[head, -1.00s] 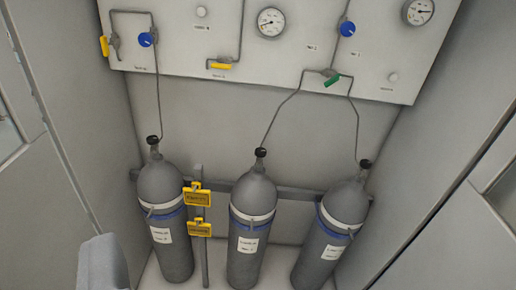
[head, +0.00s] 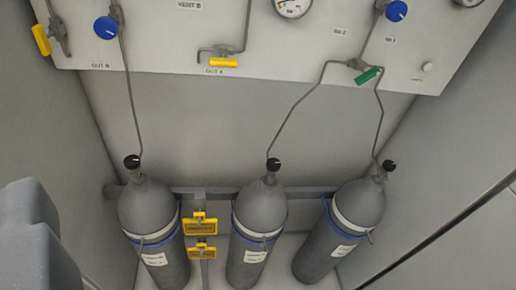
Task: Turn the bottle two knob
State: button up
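Three grey gas bottles stand in a row: the left bottle (head: 150,210), the middle bottle (head: 258,212) and the right bottle (head: 357,207). Each has a black knob on top: left knob (head: 131,161), middle knob (head: 273,164), right knob (head: 388,165). The bottle labels are too small to read, so I cannot tell for sure which is bottle two. A grey rounded part of my gripper (head: 35,240) shows at the lower left, in front of and apart from the bottles. Its fingertips cannot be made out, and nothing held is visible.
A pale panel (head: 290,55) above carries blue knobs (head: 105,28), yellow handles (head: 222,62), a green handle (head: 369,75) and gauges (head: 293,5). Thin pipes run from it down to the bottles. Walls close both sides.

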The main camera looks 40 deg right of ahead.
jog(key=shift+w+a, duration=0.15)
